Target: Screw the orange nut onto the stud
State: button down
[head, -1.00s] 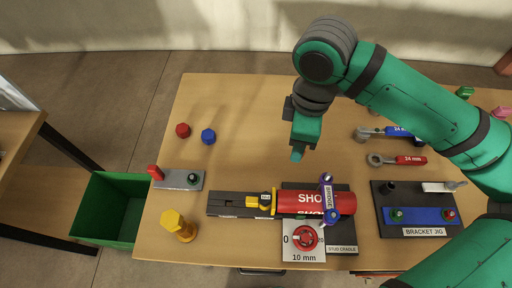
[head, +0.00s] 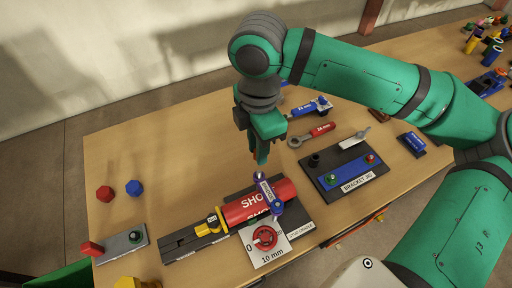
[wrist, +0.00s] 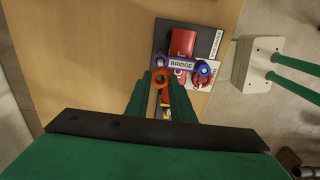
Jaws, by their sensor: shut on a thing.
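The orange nut (wrist: 160,77) shows in the wrist view between the fingertips of my gripper (wrist: 160,83). My gripper is shut on it. In the head view my gripper (head: 262,157) points down just behind the purple end of the bridge (head: 267,192), and the nut cannot be made out there. The bridge also shows in the wrist view (wrist: 181,64), with a purple ring at its left end and a blue knob at its right. It lies across the red cylinder (head: 245,207) on the dark stud cradle (head: 305,214). I cannot clearly make out the stud.
A 10 mm dial plate (head: 265,246) lies in front of the cylinder. The bracket jig (head: 375,183) and a red-handled wrench (head: 312,134) are to the right. A red nut (head: 105,194) and a blue nut (head: 134,188) lie at left, with bare table between them and the cradle.

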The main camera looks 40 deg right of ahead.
send_over(258, 172)
jog(key=shift+f, duration=2.45)
jog(key=shift+w+f, duration=0.2)
jog(key=shift+f, duration=0.2)
jog(key=shift+s+a, duration=0.1)
jog(key=shift+s, duration=0.15)
jog(key=shift+w, duration=0.2)
jog(key=shift+s, duration=0.1)
jog(key=shift+f, duration=1.7)
